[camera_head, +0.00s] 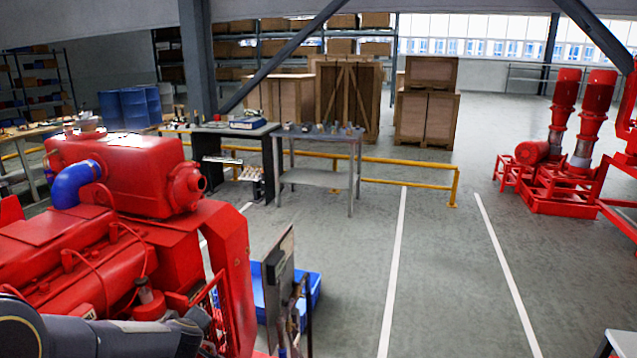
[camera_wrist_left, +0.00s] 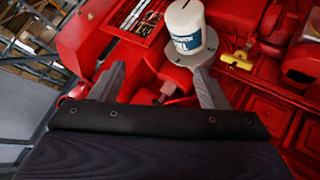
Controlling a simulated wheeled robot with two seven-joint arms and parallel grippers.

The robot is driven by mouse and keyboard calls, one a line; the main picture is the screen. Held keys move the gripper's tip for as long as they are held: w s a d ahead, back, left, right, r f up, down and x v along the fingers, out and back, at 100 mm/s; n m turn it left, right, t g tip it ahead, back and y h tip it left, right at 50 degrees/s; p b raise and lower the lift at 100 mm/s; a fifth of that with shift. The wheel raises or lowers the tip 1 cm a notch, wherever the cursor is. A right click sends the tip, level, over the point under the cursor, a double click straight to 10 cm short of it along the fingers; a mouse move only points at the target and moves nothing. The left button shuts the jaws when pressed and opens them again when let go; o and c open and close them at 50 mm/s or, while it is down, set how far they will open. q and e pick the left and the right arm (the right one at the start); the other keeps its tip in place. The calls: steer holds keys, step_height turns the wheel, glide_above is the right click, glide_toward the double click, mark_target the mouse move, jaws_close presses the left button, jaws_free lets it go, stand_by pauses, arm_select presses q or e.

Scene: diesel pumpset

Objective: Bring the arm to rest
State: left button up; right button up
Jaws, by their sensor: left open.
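My left arm (camera_head: 90,337) reaches in from the lower left of the head view, in front of the big red diesel engine (camera_head: 160,180). In the left wrist view my left gripper (camera_wrist_left: 160,85) is open, its two grey fingers spread wide with nothing held between them. Red engine parts show beyond and between the fingers. A white container (camera_wrist_left: 187,27) with a blue-green label stands beyond the fingertips, near the right finger. My right gripper is in neither view.
A yellow fitting (camera_wrist_left: 237,60) lies on the red machinery right of the container. A blue bin (camera_head: 312,287) is on the floor by the engine, beside an upright dark panel (camera_head: 279,285). Worktables (camera_head: 320,136) stand behind, along a yellow rail (camera_head: 410,187).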

arm_select(q)
steer(key=s+d+r+m+h, duration=0.6)
steer(key=s+d+r+h, duration=0.2)
steer(key=s+r, duration=0.3)
steer(key=s+f+m+g, duration=0.2)
steer(key=s, duration=0.8)
steer(key=s+d+f+m+g, duration=0.1)
steer(key=s+f+m+g, duration=0.1)
steer(key=s, duration=0.9)
steer(key=shift+f+m, duration=0.3)
steer(key=shift+f, duration=0.55)
